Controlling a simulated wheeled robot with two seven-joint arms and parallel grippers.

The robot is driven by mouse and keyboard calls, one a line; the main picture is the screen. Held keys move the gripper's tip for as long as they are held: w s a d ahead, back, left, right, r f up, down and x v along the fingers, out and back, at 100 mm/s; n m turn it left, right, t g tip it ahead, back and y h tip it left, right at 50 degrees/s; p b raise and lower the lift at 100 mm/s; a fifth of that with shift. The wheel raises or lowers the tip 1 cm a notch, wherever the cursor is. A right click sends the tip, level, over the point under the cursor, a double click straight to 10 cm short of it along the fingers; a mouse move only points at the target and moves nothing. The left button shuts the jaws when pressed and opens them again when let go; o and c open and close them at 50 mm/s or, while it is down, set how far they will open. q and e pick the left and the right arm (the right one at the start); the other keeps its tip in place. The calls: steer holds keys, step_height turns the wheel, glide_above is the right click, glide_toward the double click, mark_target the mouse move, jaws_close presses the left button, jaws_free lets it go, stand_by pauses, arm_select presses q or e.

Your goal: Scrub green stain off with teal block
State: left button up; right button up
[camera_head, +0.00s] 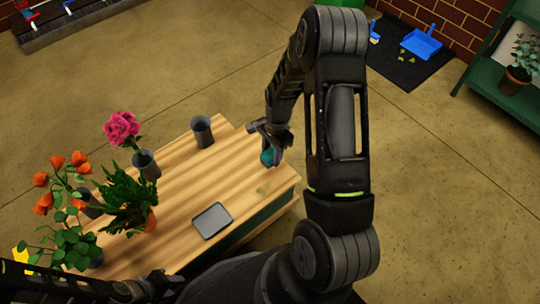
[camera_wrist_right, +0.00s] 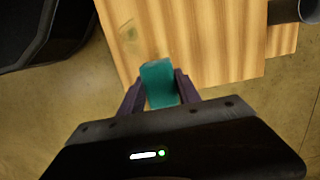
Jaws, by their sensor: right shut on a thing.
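My right gripper (camera_head: 270,148) is shut on the teal block (camera_head: 267,157) near the table's right end. In the right wrist view the teal block (camera_wrist_right: 159,84) sits between the two fingers of the gripper (camera_wrist_right: 160,92), overlapping the table's edge. I cannot tell whether it touches the wood. A faint greenish stain (camera_head: 262,188) marks the tabletop just below the block in the head view. It also shows as a small dull patch in the wrist view (camera_wrist_right: 128,32), up and left of the block. My left gripper (camera_head: 142,288) is at the bottom left; its fingers are unclear.
On the wooden table (camera_head: 185,190) are a grey tablet (camera_head: 211,220), an empty grey cup (camera_head: 202,131), a pink flower (camera_head: 122,128) in a grey cup, a green fern (camera_head: 128,200) and orange flowers (camera_head: 62,180). The table around the stain is clear.

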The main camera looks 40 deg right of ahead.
steer(key=shift+r+p, duration=0.7)
steer(key=shift+r, duration=0.6)
steer(key=shift+w+a+r, duration=0.25)
steer(key=w+a+r+n, duration=0.2)
steer(key=a+r+n, duration=0.4)
steer(key=a+r, duration=0.3)
steer(key=w+a+r+n+g, duration=0.1)
steer(key=w+a+r+n, duration=0.2)
steer(key=r, duration=1.3)
steer(key=a+n, duration=0.3)
steer(key=a, duration=0.3)
steer(key=shift+h, duration=0.4)
steer(key=shift+f, duration=0.1)
